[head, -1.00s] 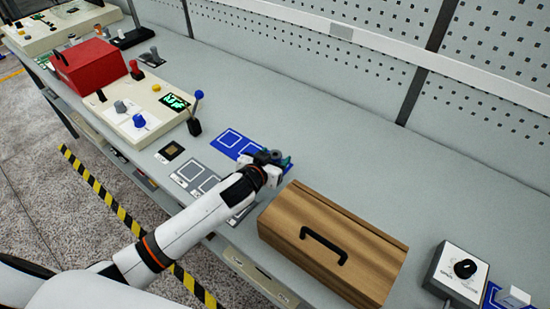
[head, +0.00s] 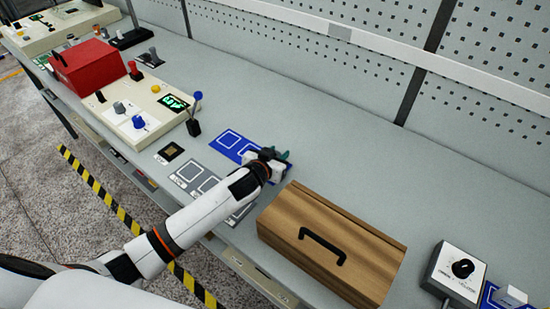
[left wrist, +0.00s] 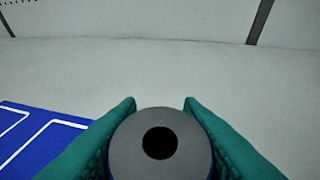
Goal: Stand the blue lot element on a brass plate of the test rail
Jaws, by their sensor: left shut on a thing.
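My left gripper (head: 275,155) has teal fingers and is at the right end of a blue mat (head: 228,141) with white squares. In the left wrist view the fingers are shut on the blue lot element (left wrist: 127,152), a round piece with a grey top ring, a dark hole and a little blue at its lower edge. I cannot tell whether it touches the surface below. A small black square with a brass-coloured centre (head: 170,151) lies left of the mats; I cannot tell whether it belongs to the test rail. My right gripper is not in view.
A wooden box (head: 330,245) with a black handle stands right of my left gripper. A grey mat (head: 192,170) lies in front of the blue one. A cream console (head: 135,105) with knobs and a red box (head: 88,66) are at left. The bench's back is clear.

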